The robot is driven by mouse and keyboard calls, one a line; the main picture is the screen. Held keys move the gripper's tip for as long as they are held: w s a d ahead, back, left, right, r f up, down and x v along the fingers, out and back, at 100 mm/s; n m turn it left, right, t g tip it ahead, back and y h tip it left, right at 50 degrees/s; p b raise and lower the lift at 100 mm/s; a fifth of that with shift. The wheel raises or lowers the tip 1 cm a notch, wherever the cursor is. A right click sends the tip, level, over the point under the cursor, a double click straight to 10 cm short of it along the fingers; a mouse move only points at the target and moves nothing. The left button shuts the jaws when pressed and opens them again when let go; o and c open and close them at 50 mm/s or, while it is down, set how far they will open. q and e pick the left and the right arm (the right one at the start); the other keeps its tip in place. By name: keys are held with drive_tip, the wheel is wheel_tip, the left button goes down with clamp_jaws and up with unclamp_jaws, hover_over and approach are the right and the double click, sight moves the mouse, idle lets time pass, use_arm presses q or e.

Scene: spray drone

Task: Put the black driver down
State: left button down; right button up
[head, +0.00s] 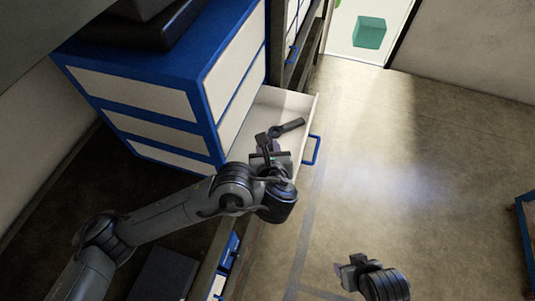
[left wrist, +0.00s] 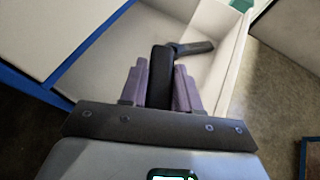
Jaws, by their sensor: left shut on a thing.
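My left gripper (head: 268,147) is over the open white drawer (head: 305,108) of the blue and white cabinet. It is shut on the black driver (head: 290,127), whose dark long part points to the right in the head view. In the left wrist view, the driver's thick black part (left wrist: 161,75) stands between the purple fingers (left wrist: 160,90), and a thinner dark part (left wrist: 194,47) reaches off to the right over the drawer floor. I cannot tell whether the driver touches the drawer floor. My right gripper (head: 346,270) hangs over the floor, far from the drawer; its jaw gap is unclear.
The blue and white cabinet (head: 150,95) stands left of the drawer. The drawer's blue handle (head: 312,151) sticks out at its right front. A light doorway with a teal box (head: 369,33) is at the back. The floor to the right is open; a blue-edged thing (head: 524,235) stands at the far right.

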use_arm(q)
drive_tip(key=shift+f, duration=1.55)
drive_tip(key=shift+f+b, duration=0.2)
drive_tip(key=shift+b, duration=0.15)
drive_tip(key=c, duration=0.8)
unclamp_jaws()
drive_tip(key=shift+r, duration=0.1)
